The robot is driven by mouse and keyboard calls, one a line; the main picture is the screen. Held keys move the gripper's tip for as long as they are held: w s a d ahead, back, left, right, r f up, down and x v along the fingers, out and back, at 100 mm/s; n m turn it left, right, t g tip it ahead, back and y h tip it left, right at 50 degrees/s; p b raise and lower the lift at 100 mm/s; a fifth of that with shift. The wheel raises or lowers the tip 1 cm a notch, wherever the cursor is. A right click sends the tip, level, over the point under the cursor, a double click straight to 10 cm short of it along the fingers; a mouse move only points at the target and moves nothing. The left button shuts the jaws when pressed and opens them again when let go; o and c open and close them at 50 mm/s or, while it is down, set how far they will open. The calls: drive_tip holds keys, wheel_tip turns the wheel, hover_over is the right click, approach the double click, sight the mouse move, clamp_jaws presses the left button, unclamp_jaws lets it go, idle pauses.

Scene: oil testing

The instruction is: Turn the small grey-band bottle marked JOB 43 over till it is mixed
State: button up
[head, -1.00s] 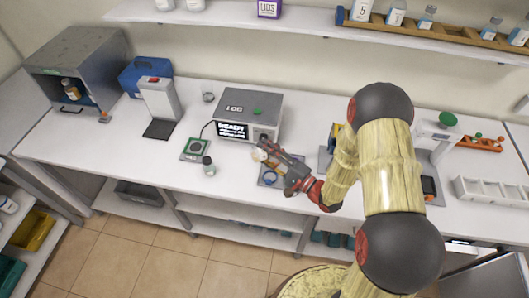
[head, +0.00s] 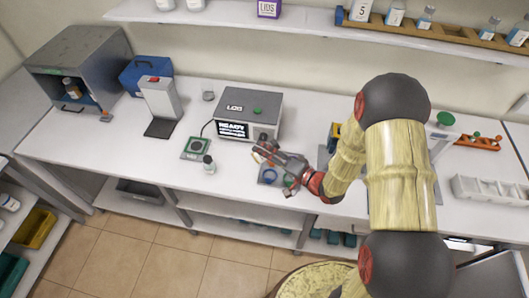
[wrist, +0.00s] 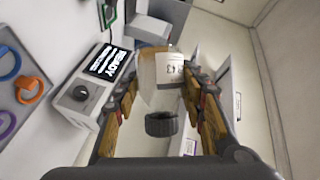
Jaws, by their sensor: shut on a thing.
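The small bottle (wrist: 147,80) is between the fingers of my gripper (head: 266,153) in the wrist view. It has a pale, amber-tinted body, a white label reading 43 and a dark grey cap or band (wrist: 161,124). The rest of the label is not readable. My gripper is shut on it, above the bench in front of the grey instrument. The bench appears on its side in the wrist view, and the bottle looks tilted well away from upright. In the head view the bottle is mostly hidden by the fingers.
The grey instrument (head: 262,107) with a READY screen stands close behind my gripper. Another small bottle (head: 209,165) stands to the left, near a green-edged pad (head: 186,154).

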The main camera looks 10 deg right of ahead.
drive_tip(key=shift+r+n+h, duration=0.15)
drive_tip(key=shift+n+h, duration=0.55)
drive_tip(key=shift+n, duration=0.5)
drive_tip(key=n+h, duration=0.1)
drive_tip(key=n, duration=0.1)
drive_tip(key=shift+n+h+b, duration=0.3)
drive_tip(key=shift+w, duration=0.1)
drive_tip(key=n+b, duration=0.1)
drive_tip(key=n+h+b, duration=0.1)
drive_tip(key=b, duration=0.1)
drive_tip(key=shift+a+f+n+h, duration=0.15)
drive_tip(key=shift+f+n+h, duration=0.1)
drive_tip(key=shift+n+h, duration=0.05)
drive_tip(key=shift+f+n+h+b, duration=0.1)
drive_tip(key=shift+n+h+b, duration=0.5)
drive_tip(key=shift+b, duration=0.55)
drive_tip(key=shift+n+b, duration=0.4)
drive_tip(key=shift+b, duration=0.2)
drive_tip(key=shift+r, duration=0.25)
